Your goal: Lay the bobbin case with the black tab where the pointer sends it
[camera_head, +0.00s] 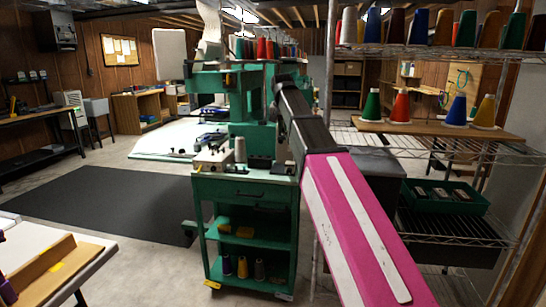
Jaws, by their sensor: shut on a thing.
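My arm runs from the lower right up to the green machine, and its dark far end stands in front of that machine. I cannot make out my gripper's fingers or anything held in them. No bobbin case with a black tab can be picked out. A green crate (441,207) on the right wire rack holds several small dark and grey items, too small to identify. A small beige box-like device (213,159) sits on the green cart's top. Whether it bears a pointer is too small to tell.
The green cart (245,215) stands ahead with a grey cone (240,150) on top. A large green machine (251,130) rises behind it. A wire rack (470,148) with thread cones is at right. A table (50,262) is lower left. A dark floor mat (100,205) lies clear.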

